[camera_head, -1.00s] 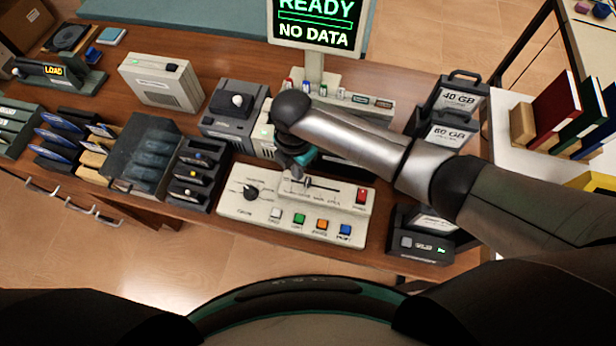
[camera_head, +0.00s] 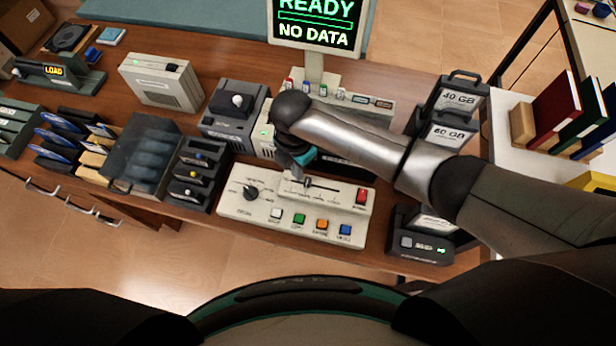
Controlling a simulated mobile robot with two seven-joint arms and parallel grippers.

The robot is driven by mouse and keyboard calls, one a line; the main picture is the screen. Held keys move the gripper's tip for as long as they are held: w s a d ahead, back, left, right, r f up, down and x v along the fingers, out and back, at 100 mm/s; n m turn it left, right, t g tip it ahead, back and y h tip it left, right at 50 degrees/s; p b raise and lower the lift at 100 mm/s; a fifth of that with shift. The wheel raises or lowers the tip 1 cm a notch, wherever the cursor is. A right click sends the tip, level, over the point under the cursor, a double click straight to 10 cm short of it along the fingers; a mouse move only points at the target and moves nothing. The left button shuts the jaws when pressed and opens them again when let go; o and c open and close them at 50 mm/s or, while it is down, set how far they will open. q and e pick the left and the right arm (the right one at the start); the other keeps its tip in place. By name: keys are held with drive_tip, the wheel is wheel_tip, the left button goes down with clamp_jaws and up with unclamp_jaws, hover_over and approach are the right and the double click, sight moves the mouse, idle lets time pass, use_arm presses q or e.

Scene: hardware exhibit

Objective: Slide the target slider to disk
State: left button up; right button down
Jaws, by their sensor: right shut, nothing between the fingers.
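The control panel (camera_head: 262,226) is a cream console on the table, with a rotary knob (camera_head: 251,192), several coloured buttons and a red switch (camera_head: 361,196). Its target slider (camera_head: 307,183) runs in a dark horizontal slot on the raised upper part, and the slider's handle seems to be near the slot's left end. The labels along the slot are too small to read. My right gripper (camera_head: 297,174) points down at the slot's left end, shut and empty. Whether it touches the slider handle cannot be told, as the wrist partly hides it. My left gripper is not in view.
A monitor (camera_head: 314,22) reading "READY NO DATA" stands behind the panel. Drives marked 40 GB (camera_head: 457,97) and 60 GB (camera_head: 447,133) stand right. A dark device (camera_head: 420,246) sits right of the panel. A small black rack (camera_head: 191,176) stands close on its left.

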sight(309, 181)
drive_tip(key=shift+a+p, duration=0.1)
drive_tip(key=shift+p, duration=0.4)
idle(1.2)
drive_tip(key=shift+f+b, duration=1.1)
drive_tip(key=shift+f, duration=0.35)
drive_tip(key=shift+s+d+p, duration=0.25)
drive_tip(key=shift+d+p, duration=0.35)
drive_tip(key=shift+d, duration=0.25)
drive_tip(key=shift+s+d+p, duration=0.25)
drive_tip(key=shift+d+p, duration=0.3)
drive_tip(key=shift+d, duration=0.25)
idle(0.7)
drive_tip(key=shift+w+a, duration=0.1)
drive_tip(key=shift+a, duration=0.15)
idle(0.3)
drive_tip(key=shift+r, duration=0.1)
wheel_tip(309, 181, up, 7)
drive_tip(key=p, duration=0.7)
drive_tip(key=shift+p, duration=0.3)
